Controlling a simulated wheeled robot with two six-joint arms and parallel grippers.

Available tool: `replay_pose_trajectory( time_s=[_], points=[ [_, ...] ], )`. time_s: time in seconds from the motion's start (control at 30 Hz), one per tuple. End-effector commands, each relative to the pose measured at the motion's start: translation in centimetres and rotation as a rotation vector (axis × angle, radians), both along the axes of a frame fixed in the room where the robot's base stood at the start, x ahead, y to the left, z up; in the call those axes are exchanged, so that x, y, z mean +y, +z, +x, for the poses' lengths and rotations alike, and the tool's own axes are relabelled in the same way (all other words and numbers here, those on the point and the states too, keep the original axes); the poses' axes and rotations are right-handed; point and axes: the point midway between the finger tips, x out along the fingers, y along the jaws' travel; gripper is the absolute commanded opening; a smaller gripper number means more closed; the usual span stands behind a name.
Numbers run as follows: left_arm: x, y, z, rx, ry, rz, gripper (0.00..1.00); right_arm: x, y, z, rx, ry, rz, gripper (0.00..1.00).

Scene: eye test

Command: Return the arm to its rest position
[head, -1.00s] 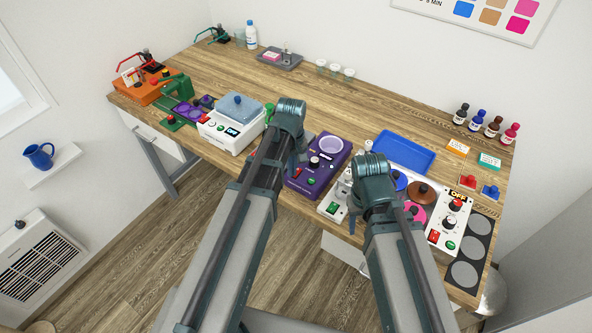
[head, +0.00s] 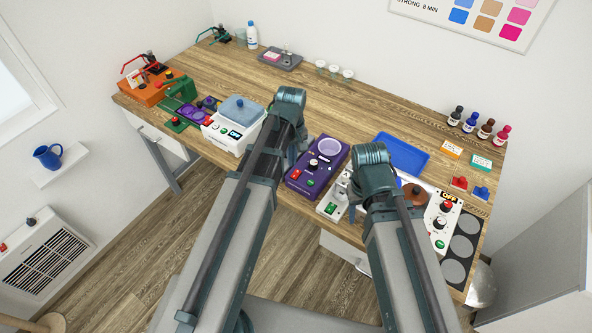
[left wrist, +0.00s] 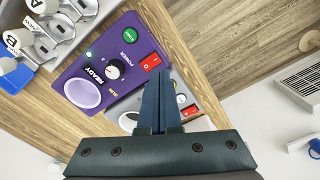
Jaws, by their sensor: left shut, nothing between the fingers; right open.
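My left arm comes in from the lower left in the head view. Its gripper (head: 300,148) points down beside the purple device (head: 318,165), seen partly behind the wrist. In the left wrist view the left fingers (left wrist: 158,100) are shut together with nothing between them, in front of the purple device (left wrist: 100,68) with its white round well. I cannot tell the height of the fingers above it. My right arm stands to the right in the head view. Its gripper (head: 354,208) is open, mostly hidden by its own wrist, near a small white device (head: 331,206).
A white device with a blue-grey lid (head: 236,118) stands left of the left wrist. A blue tray (head: 402,152), a white control unit (head: 442,222) and a dark mat with grey discs (head: 462,247) lie right. Several bottles (head: 470,122) stand at the back. The middle tabletop (head: 310,105) is clear.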

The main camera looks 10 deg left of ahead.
Motion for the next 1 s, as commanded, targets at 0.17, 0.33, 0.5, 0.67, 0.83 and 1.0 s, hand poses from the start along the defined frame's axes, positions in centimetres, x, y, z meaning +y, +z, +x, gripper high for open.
replay_pose_trajectory(
  time_s=[0.17, 0.33, 0.5, 0.67, 0.83, 1.0],
  points=[
    [0.0, -0.1, 0.0, 0.0, 0.0, 0.0, 0.0, 0.0, -0.1, 0.0, 0.0, 0.0, 0.0, 0.5],
    [0.0, -0.1, 0.0, 0.0, 0.0, 0.0, 0.0, 0.0, -0.1, 0.0, 0.0, 0.0, 0.0, 0.5],
    [-2.4, -1.3, -2.6, 0.01, -0.155, 0.013, 0.0, 0.0, -1.3, 0.0, 0.0, 0.0, 0.0, 0.5],
    [-6.9, -3.5, -8.4, 0.036, -0.556, 0.048, 0.0, 0.0, -3.5, 0.0, 0.0, 0.0, 0.0, 0.5],
    [-9.6, -4.8, -13.0, 0.064, -0.894, 0.077, 0.0, 0.0, -4.9, 0.0, 0.0, 0.001, 0.0, 0.5],
    [-10.4, -5.0, -14.4, 0.078, -1.028, 0.087, 0.0, 0.0, -5.2, 0.0, 0.0, 0.001, 0.0, 0.5]
  ],
)
